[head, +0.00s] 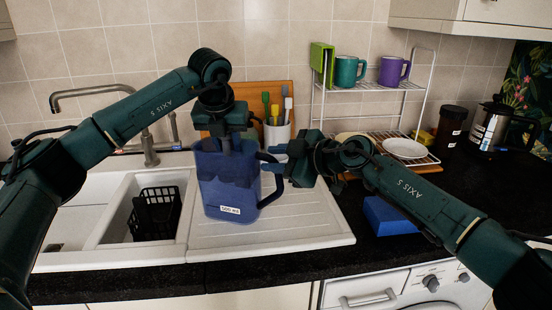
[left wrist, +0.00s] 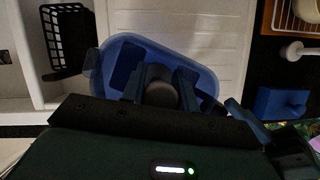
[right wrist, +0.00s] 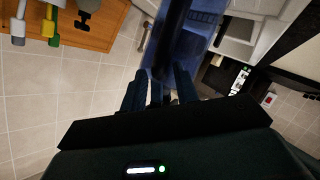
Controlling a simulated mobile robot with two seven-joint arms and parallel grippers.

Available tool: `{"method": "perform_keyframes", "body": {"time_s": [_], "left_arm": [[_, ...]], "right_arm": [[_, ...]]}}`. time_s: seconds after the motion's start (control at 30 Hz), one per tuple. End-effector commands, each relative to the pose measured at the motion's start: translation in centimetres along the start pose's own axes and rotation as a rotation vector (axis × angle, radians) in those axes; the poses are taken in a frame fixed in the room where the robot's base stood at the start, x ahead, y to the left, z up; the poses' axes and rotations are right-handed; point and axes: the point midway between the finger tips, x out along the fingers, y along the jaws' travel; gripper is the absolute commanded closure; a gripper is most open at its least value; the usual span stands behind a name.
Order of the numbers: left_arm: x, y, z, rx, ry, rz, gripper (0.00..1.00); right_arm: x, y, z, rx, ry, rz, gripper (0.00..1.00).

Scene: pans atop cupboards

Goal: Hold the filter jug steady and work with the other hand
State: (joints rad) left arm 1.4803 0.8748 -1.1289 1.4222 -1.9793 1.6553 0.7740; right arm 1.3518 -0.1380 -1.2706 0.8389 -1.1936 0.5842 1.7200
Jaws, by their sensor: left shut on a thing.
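The filter jug (head: 228,190) is translucent blue with a white label and stands upright on the white drainboard. Its handle (head: 270,188) is on the right side. My left gripper (head: 226,143) is over the jug's open top, shut on a dark grey cylinder that looks like the filter cartridge (left wrist: 160,85). The cylinder's lower end is hidden. My right gripper (head: 277,160) is at the upper part of the handle. In the right wrist view its fingers (right wrist: 162,88) are apart on either side of the dark handle, with a gap showing at the left finger.
A black basket (head: 155,213) sits in the sink at left. Behind are a brush holder (head: 277,135) and a wooden board. A wire rack with mugs and plates (head: 404,147) stands right; a blue block (head: 388,215) lies on the black counter below my right forearm.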

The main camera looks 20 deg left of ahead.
Motion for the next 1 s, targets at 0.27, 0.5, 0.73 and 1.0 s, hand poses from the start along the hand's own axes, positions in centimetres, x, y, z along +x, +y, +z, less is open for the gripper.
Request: {"method": "perform_keyframes", "body": {"time_s": [0.27,0.5,0.73,1.0], "left_arm": [[-0.07,0.01,0.05,0.000,-0.002,-0.001,0.95],[-0.07,0.01,0.05,-0.001,-0.002,0.000,0.95],[-0.06,0.01,0.05,-0.001,-0.002,0.000,0.95],[-0.06,0.01,0.05,-0.001,-0.002,0.000,0.95]], "right_arm": [[-0.02,0.01,0.01,0.000,0.000,0.000,0.93],[-0.03,0.01,0.01,0.000,0.000,0.000,1.00],[-0.03,0.01,0.01,0.000,0.000,0.000,1.00],[-0.03,0.01,0.02,0.000,0.000,0.000,0.83]]}}
